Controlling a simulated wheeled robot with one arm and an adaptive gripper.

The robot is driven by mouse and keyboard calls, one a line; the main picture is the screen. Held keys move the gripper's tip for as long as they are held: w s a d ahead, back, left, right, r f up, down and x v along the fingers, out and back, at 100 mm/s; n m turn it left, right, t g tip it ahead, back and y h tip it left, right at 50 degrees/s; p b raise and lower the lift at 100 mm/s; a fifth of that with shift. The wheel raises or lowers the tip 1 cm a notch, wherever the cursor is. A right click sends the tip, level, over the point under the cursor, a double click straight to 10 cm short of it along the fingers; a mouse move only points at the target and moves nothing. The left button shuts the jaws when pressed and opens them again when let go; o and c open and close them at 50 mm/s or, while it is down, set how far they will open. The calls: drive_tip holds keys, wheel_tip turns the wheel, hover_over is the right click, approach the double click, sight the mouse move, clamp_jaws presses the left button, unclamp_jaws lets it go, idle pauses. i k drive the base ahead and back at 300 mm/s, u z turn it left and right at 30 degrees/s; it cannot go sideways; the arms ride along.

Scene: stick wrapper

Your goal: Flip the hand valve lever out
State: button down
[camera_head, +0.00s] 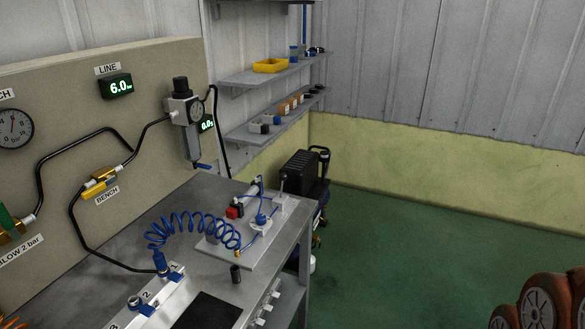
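A grey plate (262,248) lies on the bench and carries small pneumatic parts. A small white fitting with a blue top (261,220) sits on it, fed by a blue tube. A slim upright post (281,186) stands at its back edge, and a red block (234,211) sits at its left. A brass valve labelled BENCH (100,181) is on the wall panel. No label marks a hand valve, so I cannot tell which part is its lever or how it is set. My gripper is not in view.
A coiled blue hose (192,226) runs from a numbered block (157,292) to the plate. A small dark cylinder (236,274) stands on the bench top. A regulator (183,113) and a LINE display reading 6.0 (116,86) hang on the panel. Green floor (410,260) is open to the right.

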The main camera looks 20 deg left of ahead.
sight(283, 177)
drive_tip(key=u, duration=0.75)
drive_tip(key=i, duration=0.9)
drive_tip(key=u, duration=0.95)
